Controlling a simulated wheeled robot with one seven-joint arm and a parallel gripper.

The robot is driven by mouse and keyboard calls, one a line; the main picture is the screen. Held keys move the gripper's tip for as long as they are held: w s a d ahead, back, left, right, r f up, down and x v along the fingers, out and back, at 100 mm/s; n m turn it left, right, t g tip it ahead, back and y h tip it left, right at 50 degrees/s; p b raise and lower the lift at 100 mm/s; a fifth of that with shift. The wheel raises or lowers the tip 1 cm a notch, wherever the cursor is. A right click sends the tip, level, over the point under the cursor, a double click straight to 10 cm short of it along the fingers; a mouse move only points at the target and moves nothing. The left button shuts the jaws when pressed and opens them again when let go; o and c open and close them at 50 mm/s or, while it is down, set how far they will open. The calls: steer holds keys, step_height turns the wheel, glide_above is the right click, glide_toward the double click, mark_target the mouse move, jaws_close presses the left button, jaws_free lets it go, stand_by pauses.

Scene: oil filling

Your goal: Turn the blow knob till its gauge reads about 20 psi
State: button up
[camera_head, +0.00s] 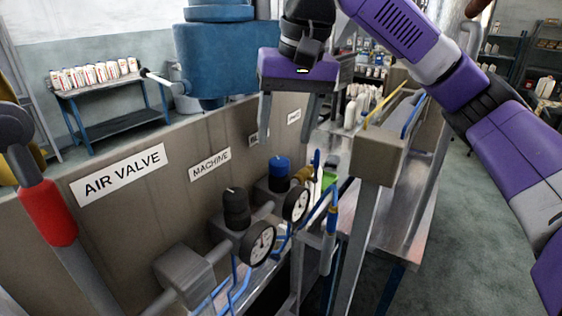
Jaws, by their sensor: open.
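A black knob (237,208) and a blue knob (280,176) stand upright on regulators along the panel. A round white gauge (262,244) faces out beside the black knob, and a second gauge (297,204) sits beside the blue knob. Both dials are too small to read. I cannot tell which knob is the blow knob, as the two farther labels are illegible. My gripper (287,139) is open and empty, with its two grey fingers pointing down. In the picture it is above the blue knob, apart from both knobs.
The panel (140,228) carries signs "AIR VALVE" (123,172) and "MACHINE" (210,164). A red-handled lever (51,213) stands at the left. A blue machine body (212,58) is left of my gripper. Blue hoses and a metal post (352,250) stand close right of the gauges.

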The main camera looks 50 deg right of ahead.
mark_target(278, 161)
steer(key=n, duration=0.2)
steer(key=d+n+y, duration=0.1)
steer(key=shift+d+n+b, duration=0.2)
steer(key=shift+n+b, duration=0.2)
steer(key=shift+w+a+f+n+y, duration=0.2)
steer(key=shift+f+n+y, duration=0.5)
steer(key=shift+n, duration=1.65)
steer(key=shift+w+a+f+n+y, duration=0.1)
steer(key=shift+w+f+n+y, duration=0.15)
steer(key=shift+f+n, duration=1.5)
steer(key=shift+w+a+f+n+y, duration=0.15)
steer(key=shift+f+n+y, duration=0.3)
steer(key=shift+n, duration=2.45)
jaws_close()
steer(key=shift+r+t, duration=0.1)
steer(key=shift+t, duration=0.2)
